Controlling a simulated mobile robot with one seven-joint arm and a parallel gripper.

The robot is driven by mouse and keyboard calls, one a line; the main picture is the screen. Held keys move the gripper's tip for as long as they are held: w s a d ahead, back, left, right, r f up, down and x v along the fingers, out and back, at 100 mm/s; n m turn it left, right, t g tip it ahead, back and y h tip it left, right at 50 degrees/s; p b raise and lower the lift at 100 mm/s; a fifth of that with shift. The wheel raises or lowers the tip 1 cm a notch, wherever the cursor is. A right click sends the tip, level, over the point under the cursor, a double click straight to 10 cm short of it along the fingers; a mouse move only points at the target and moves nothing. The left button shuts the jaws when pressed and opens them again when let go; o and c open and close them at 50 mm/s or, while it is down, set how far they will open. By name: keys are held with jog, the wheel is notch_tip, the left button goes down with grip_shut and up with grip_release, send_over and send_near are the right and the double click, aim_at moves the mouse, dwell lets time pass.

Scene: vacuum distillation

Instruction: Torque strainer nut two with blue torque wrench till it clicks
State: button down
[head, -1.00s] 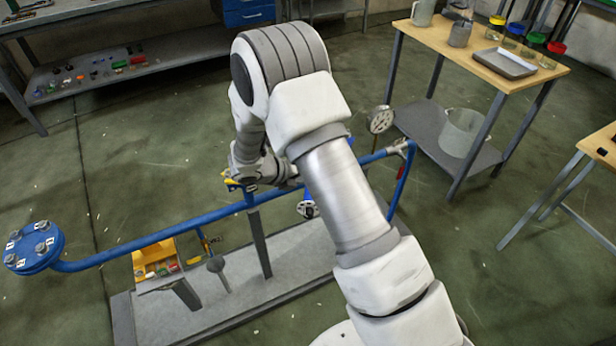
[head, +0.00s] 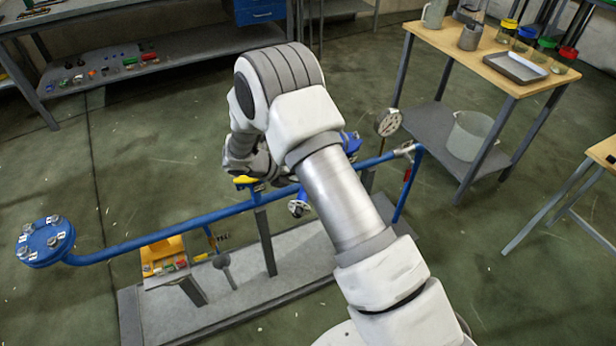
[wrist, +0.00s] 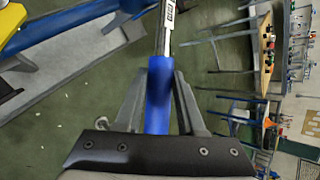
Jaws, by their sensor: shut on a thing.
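In the wrist view, my gripper (wrist: 160,82) is shut on the blue handle of the torque wrench (wrist: 158,100). The wrench's bare metal shaft with a printed scale points up out of the picture, and its head is out of view. In the head view my gripper (head: 256,168) is over the middle of the blue pipe, partly hidden by my arm. The strainer's round blue cover (head: 45,241) lies at the far left end of the pipe, well away from my gripper. It carries several grey nuts with small white labels. I cannot read which one is two.
The blue pipe (head: 150,239) runs above a grey base plate (head: 240,305). A yellow bin (head: 163,258) stands beside it. A dial gauge (head: 388,122) rises near the pipe's right end. A wooden-topped table (head: 478,62) is at right. Floor around the cover is open.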

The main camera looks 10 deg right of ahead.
jog(key=shift+w+r, duration=0.1)
jog(key=shift+w+a+m+g, duration=0.3)
jog(key=shift+a+m, duration=0.15)
jog(key=shift+a, duration=0.15)
jog(key=shift+w+a+m+g, duration=0.3)
jog(key=shift+a+m, duration=0.15)
jog(key=shift+a, duration=0.15)
jog(key=shift+s+d+n+t+p, duration=0.2)
jog(key=shift+s+d+n+t, duration=0.1)
jog(key=shift+d+n, duration=0.25)
jog(key=shift+s+d+n+t+p, duration=0.2)
jog(key=shift+s+d+n+t, duration=0.1)
jog(key=shift+d, duration=0.4)
jog(key=shift+s+d+n+t+p, duration=0.2)
jog(key=shift+s+d+n+t, duration=0.1)
jog(key=shift+d+n, duration=0.25)
jog(key=shift+s+d+n+t+y, duration=0.2)
jog(key=shift+d+n+t+y, duration=0.15)
jog(key=shift+d, duration=0.35)
